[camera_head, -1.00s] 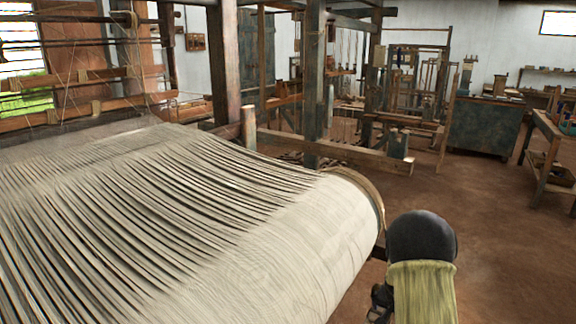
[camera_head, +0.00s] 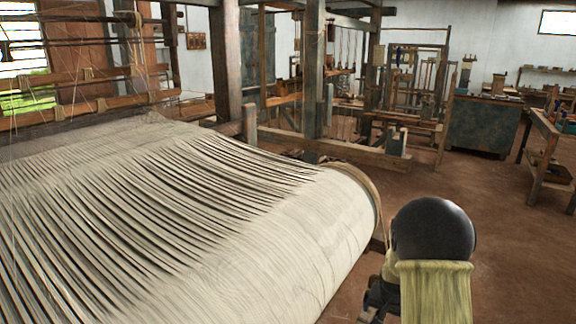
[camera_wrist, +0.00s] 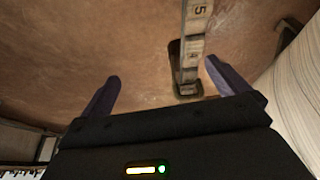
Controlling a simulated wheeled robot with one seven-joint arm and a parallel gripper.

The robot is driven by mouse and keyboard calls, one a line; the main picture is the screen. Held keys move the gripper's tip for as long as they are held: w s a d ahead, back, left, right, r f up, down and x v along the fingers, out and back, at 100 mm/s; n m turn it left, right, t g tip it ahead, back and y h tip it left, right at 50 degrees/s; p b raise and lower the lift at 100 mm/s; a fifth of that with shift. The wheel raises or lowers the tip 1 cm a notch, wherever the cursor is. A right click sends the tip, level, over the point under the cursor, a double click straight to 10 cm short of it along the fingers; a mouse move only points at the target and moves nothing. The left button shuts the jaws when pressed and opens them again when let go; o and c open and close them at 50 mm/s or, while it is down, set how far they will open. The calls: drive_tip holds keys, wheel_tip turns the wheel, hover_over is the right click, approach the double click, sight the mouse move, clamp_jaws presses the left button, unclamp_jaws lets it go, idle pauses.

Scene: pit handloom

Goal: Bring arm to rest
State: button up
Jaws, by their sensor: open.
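My gripper (camera_wrist: 162,70) shows in the wrist view with its two dark fingers spread apart. Nothing is held between them; brown floor shows in the gap. In the head view my arm is at the lower right, with a dark rounded joint and a yellow-green section, beside the right end of the big warp roll (camera_head: 300,255). The gripper fingers cannot be made out in the head view. The pale warp roll also shows at the right edge of the wrist view (camera_wrist: 300,100).
In the wrist view a pale post with number marks (camera_wrist: 197,30) stands in a dark socket close to the right finger. In the head view a low wooden beam (camera_head: 335,150) lies behind the roll. A workbench (camera_head: 545,150) stands far right. The brown floor (camera_head: 510,230) is open between.

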drive_tip(key=s+a+r+n+g+y, duration=0.1)
drive_tip(key=s+a+r+n, duration=0.35)
drive_tip(key=s, duration=0.65)
drive_tip(key=s+a+r+n+y, duration=0.1)
drive_tip(key=s+a+r, duration=0.6)
drive_tip(key=s, duration=0.4)
drive_tip(key=w+p+v, duration=0.2)
drive_tip(key=p+v, duration=0.7)
drive_tip(key=p, duration=0.1)
drive_tip(key=w+r+p+v, duration=0.1)
drive_tip(key=w+p+v, duration=0.1)
drive_tip(key=p+v, duration=0.8)
drive_tip(key=shift+w+a+p, duration=0.45)
drive_tip(key=shift+w+p, duration=0.05)
drive_tip(key=shift+p, duration=0.15)
